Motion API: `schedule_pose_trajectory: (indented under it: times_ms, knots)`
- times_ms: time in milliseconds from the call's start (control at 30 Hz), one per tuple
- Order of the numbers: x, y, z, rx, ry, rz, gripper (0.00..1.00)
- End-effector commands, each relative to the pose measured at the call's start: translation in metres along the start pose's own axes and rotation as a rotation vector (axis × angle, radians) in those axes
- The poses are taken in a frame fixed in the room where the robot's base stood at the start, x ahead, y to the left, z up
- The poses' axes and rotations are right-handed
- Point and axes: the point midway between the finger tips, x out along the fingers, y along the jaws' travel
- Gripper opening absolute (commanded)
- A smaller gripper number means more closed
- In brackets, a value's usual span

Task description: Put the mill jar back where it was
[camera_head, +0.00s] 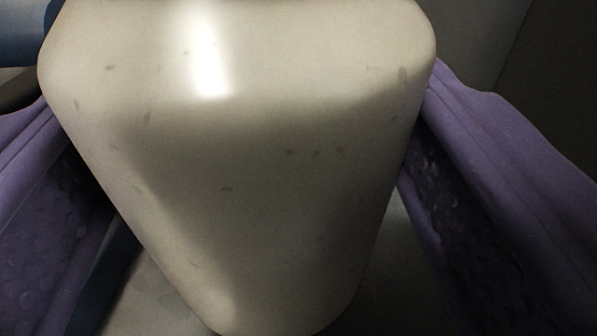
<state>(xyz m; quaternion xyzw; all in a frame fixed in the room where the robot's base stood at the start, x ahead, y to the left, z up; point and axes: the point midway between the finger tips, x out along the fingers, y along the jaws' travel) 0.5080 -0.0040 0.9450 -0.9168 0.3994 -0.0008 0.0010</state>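A large cream, speckled, glossy body with rounded corners, which I take to be the mill jar (240,170), fills the middle of the view. It is wide at the top and narrows toward the bottom, and its upper end is cut off by the picture edge. My gripper (237,110) has one purple finger on each side of it, with dark dimpled inner pads. Both fingers meet the jar's sides with no gap visible there. The jar hides the fingertips and the actual contact.
A blue rounded part (28,32) shows at the upper left, close to the jar. A dark blue strip (112,268) lies behind the left finger. A grey surface (155,295) shows below. The upper right background is dark and plain.

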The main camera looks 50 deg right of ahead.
Motion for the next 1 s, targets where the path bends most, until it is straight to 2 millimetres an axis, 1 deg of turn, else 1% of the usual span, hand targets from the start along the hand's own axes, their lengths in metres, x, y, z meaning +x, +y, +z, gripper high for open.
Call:
schedule_pose_trajectory:
  times_ms: [33, 133, 367, 500, 533, 567, 600, 633, 833, 900, 967, 1000]
  knots:
    - [-0.001, -0.001, 0.015, -0.003, 0.0, -0.003, 0.08]
    - [-0.001, -0.001, 0.028, -0.002, 0.001, -0.002, 0.08]
    - [-0.001, -0.001, 0.026, 0.0, 0.002, -0.002, 0.08]
    - [-0.001, -0.001, 0.029, 0.0, 0.001, -0.002, 0.08]
    - [-0.001, -0.001, 0.03, -0.001, -0.001, -0.002, 0.81]
    - [-0.001, -0.001, 0.03, -0.001, -0.001, -0.002, 0.88]
    - [-0.001, -0.001, 0.029, -0.001, -0.001, -0.002, 0.98]
    - [-0.001, -0.001, 0.029, -0.001, -0.001, -0.002, 1.0]
    - [-0.001, -0.001, 0.029, -0.001, -0.001, -0.002, 1.0]
    - [-0.001, -0.001, 0.025, -0.001, -0.001, -0.002, 1.0]
    - [-0.007, -0.002, 0.025, -0.002, -0.002, -0.004, 1.0]
    - [-0.013, -0.002, 0.025, -0.002, -0.003, -0.005, 1.0]
